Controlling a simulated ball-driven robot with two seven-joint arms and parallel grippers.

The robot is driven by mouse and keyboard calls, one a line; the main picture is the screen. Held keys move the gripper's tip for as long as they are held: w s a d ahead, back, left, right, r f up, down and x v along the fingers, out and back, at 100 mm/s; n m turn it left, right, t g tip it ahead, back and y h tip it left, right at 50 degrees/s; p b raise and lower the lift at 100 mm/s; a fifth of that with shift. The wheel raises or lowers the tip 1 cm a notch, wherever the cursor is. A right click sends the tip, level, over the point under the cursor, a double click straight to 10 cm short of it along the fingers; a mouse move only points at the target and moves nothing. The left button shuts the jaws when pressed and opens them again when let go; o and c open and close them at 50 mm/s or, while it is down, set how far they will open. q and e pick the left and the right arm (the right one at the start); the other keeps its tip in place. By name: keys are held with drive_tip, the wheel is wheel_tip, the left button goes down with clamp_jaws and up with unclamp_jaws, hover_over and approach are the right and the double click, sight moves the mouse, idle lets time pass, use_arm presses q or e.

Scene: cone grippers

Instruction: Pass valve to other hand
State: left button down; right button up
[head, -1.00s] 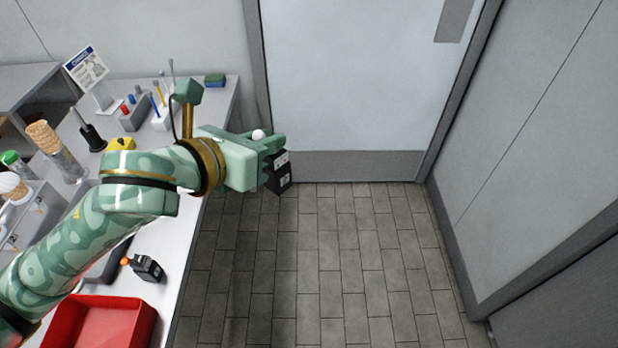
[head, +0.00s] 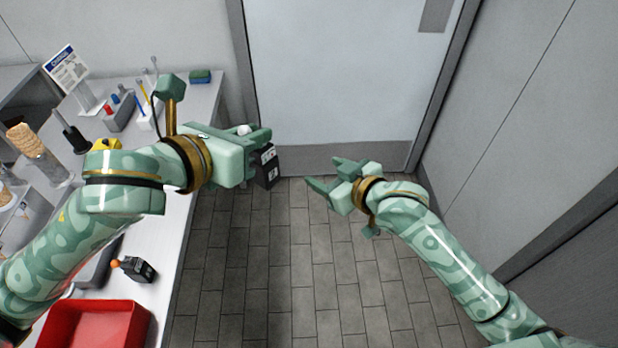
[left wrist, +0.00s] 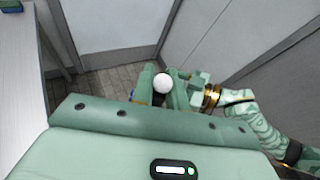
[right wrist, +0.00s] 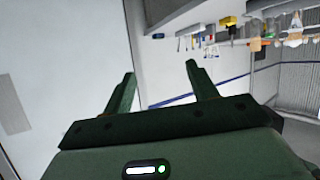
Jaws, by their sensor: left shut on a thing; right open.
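The valve, a black block (head: 267,168) with white labels and a white round knob (head: 243,130), is held by my left gripper (head: 262,142) above the floor beside the bench. In the left wrist view the white knob (left wrist: 164,83) shows between the fingers, which hide much of the block. My right gripper (head: 325,173) is open and empty, a short gap to the right of the valve, fingers pointing left towards it. The right wrist view shows its spread fingers (right wrist: 160,75) with nothing between them.
The white bench (head: 165,245) on the left carries a red tray (head: 95,328), a second black valve with an orange knob (head: 138,268), a sign (head: 66,68), and several tools and jars. A door (head: 345,75) stands behind. The floor between is clear.

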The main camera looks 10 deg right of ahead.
drive_tip(key=s+a+r+n+y, duration=0.2)
drive_tip(key=s+a+r, duration=0.25)
drive_tip(key=r, duration=0.45)
drive_tip(key=g+y, duration=0.1)
drive_tip(key=g, duration=0.1)
approach(263, 163)
wheel_tip(263, 163, down, 3)
drive_tip(key=w, duration=0.1)
drive_tip(key=x, duration=1.2)
drive_tip(key=shift+a, duration=0.1)
drive_tip(key=c, duration=1.1)
use_arm(q)
drive_tip(key=c, duration=1.3)
unclamp_jaws()
use_arm(e)
drive_tip(key=shift+c, duration=0.6)
